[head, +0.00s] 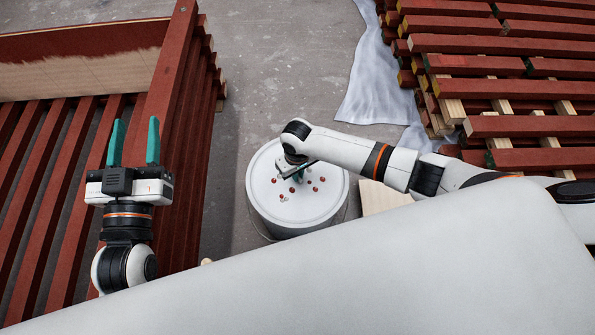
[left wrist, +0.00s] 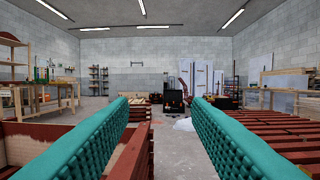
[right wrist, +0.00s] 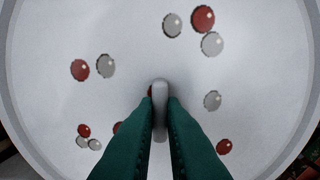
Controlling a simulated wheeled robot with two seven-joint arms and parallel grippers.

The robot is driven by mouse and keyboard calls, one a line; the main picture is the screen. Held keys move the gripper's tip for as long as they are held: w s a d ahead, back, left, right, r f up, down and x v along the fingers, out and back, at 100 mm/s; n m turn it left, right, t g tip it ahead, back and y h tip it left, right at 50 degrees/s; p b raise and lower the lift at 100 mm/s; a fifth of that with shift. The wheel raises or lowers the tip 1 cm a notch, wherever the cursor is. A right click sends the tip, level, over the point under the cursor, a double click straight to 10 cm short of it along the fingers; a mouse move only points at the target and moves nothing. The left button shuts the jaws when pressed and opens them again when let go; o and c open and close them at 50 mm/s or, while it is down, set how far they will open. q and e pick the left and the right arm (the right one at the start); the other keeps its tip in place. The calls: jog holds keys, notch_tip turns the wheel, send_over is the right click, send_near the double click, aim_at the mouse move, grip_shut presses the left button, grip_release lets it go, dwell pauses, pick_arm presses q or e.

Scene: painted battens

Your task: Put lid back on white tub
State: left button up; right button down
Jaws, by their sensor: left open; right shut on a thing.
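The white tub (head: 296,232) stands on the floor at the middle of the head view. The round white lid (head: 312,207), with red and pale drops on it, lies over the tub's mouth. I cannot tell whether it is fully seated. My right gripper (head: 297,176) is shut on the lid's small pale handle, also seen in the right wrist view (right wrist: 160,98), where the lid (right wrist: 60,110) nearly fills the picture. My left gripper (head: 134,122) is open and empty, pointing away over red battens. Its green fingers (left wrist: 162,105) are wide apart.
A red batten stack (head: 190,120) stands left of the tub. Another stack of red battens (head: 490,70) is at the right, beside a pale sheet (head: 375,80) on the floor. Bare concrete floor (head: 285,60) lies beyond the tub. My white body covers the bottom.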

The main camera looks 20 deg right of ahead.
pick_arm(q)
jog(key=shift+f, duration=0.2)
jog(key=shift+f+g, duration=0.25)
jog(key=shift+g, duration=0.15)
jog(key=shift+a+f+g, duration=0.15)
jog(key=shift+f+g, duration=0.15)
jog(key=shift+f, duration=0.15)
pick_arm(e)
jog(key=c, duration=0.9)
grip_release()
jog(key=shift+c, duration=0.2)
